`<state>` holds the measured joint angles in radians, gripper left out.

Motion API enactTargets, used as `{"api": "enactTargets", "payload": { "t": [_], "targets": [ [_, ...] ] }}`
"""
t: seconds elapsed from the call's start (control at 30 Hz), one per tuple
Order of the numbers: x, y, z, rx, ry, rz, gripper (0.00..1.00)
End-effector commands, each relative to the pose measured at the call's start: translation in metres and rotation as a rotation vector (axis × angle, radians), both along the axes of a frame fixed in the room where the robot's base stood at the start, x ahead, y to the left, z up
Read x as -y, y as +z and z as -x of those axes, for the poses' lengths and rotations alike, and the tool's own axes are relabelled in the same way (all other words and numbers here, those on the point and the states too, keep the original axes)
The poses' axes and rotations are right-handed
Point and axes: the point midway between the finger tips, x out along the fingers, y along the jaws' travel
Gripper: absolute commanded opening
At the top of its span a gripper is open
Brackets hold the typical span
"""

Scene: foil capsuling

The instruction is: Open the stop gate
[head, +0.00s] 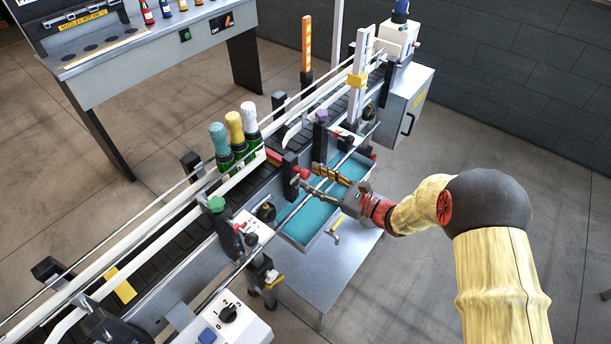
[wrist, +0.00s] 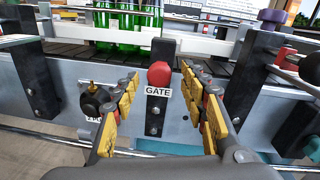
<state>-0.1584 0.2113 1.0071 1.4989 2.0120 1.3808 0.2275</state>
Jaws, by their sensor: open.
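The stop gate's red knob (wrist: 159,74) sits on a dark upright bracket above a white "GATE" label (wrist: 158,91) in the wrist view. The red knob (head: 303,172) also shows at the conveyor's near side in the head view. My gripper (head: 311,178) is open and empty, its yellow-padded fingers pointing at the conveyor. In the wrist view its fingers (wrist: 159,78) stand to the left and right of the knob, with gaps on both sides. Whether the fingertips reach past the knob is unclear. A red piece (head: 273,157) lies across the conveyor just ahead of the bottles.
Three green bottles with teal (head: 218,138), gold (head: 235,127) and white (head: 250,117) tops stand on the conveyor (head: 180,226). A teal-lined tray (head: 308,216) lies below my gripper. Posts with a green knob (head: 216,203) and a purple knob (head: 321,116) stand at either side.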

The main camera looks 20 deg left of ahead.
Motion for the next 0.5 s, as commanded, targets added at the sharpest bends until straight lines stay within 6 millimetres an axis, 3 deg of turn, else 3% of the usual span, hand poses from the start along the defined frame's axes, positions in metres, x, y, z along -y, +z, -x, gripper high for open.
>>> {"api": "enactTargets", "payload": {
  "t": [0.2,0.5],
  "targets": [
    [-0.025,-0.001,-0.007,0.001,0.002,0.001,0.43],
    [-0.031,0.000,-0.010,0.001,0.000,0.000,0.43]
  ]
}}
